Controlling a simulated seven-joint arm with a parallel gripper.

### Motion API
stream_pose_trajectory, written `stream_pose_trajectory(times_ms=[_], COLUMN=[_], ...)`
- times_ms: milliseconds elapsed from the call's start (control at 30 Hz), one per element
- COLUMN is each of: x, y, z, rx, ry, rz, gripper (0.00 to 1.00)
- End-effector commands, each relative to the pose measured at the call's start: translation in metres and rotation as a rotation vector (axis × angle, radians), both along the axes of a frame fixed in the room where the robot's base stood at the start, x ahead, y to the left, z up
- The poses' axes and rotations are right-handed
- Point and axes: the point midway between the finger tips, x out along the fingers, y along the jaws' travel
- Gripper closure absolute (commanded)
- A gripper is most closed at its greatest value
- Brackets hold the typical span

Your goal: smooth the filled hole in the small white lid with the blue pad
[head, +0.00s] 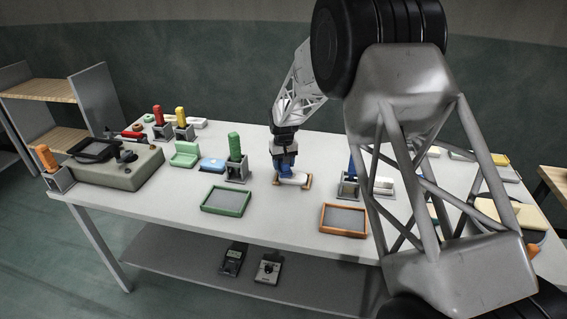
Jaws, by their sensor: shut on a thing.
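The small white lid (294,181) lies near the middle of the table, between small orange-brown pieces at its ends. My gripper (286,168) points down over the lid's left part. It is shut on a small blue thing (285,160), which looks like the blue pad, just above or touching the lid; I cannot tell which. The filled hole is too small to make out or is hidden under the gripper.
A green-rimmed tray (226,211) and an orange-rimmed tray (343,233) lie in front. My arm hides much of the right side.

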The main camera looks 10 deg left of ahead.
Motion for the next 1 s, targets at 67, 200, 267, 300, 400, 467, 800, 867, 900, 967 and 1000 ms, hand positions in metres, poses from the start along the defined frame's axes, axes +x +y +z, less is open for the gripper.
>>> stream_pose_trajectory(times_ms=[67,200,267,300,400,467,800,867,900,967,1000], x=[0.0001,0.0001,0.0001,0.0001,0.0001,0.0001,0.0001,0.0001,0.0001,0.0001,0.0001], y=[0.0,0.0,0.0,0.0,0.0,0.0,0.0,0.0,0.0,0.0,0.0], z=[-0.0005,-0.0014,-0.0019,-0.0021,-0.0028,-0.0033,-0.0056,-0.006,-0.0063,-0.0067,-0.007], rx=[0.0,0.0,0.0,0.0,0.0,0.0,0.0,0.0,0.0,0.0,0.0], ry=[0.0,0.0,0.0,0.0,0.0,0.0,0.0,0.0,0.0,0.0,0.0], rz=[0.0,0.0,0.0,0.0,0.0,0.0,0.0,0.0,0.0,0.0,0.0], gripper=[0.66,0.66,0.66,0.66,0.66,0.66,0.66,0.66,0.66,0.66,0.66])
